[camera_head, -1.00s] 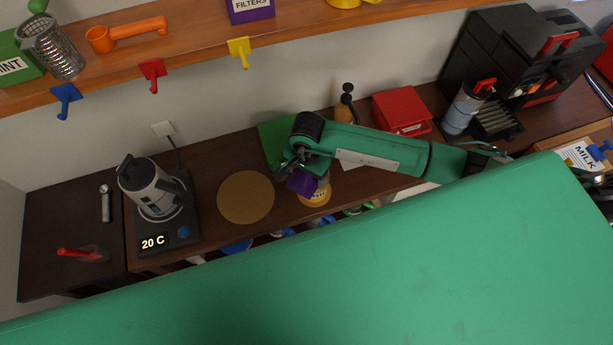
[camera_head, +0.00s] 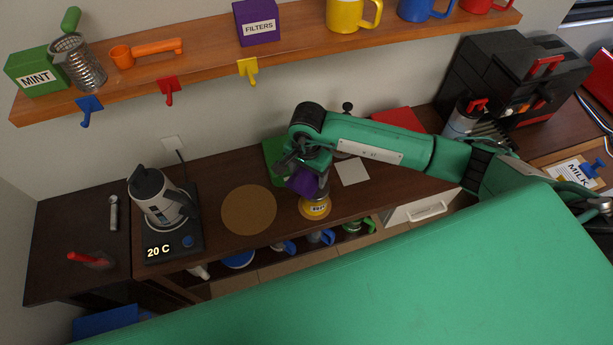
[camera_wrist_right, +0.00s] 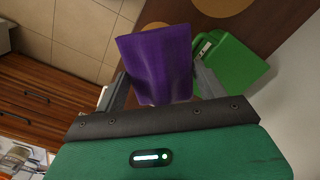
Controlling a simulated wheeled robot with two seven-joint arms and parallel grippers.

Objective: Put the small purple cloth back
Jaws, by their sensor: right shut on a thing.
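The small purple cloth (camera_head: 303,182) hangs from my right gripper (camera_head: 312,164) above the counter in the head view. In the right wrist view the cloth (camera_wrist_right: 157,60) is spread between the two fingers of the right gripper (camera_wrist_right: 160,88), which is shut on it. It hides part of the fingertips and what lies behind it. My left gripper is not in view.
A round cork mat (camera_head: 249,209) lies left of the jar. A green container (camera_wrist_right: 230,65) is close to the gripper. A kettle (camera_head: 158,199) stands at left. Blue (camera_head: 88,110), red (camera_head: 169,91) and yellow (camera_head: 248,71) hooks hang under the shelf (camera_head: 205,60). A white square (camera_head: 352,171) lies right.

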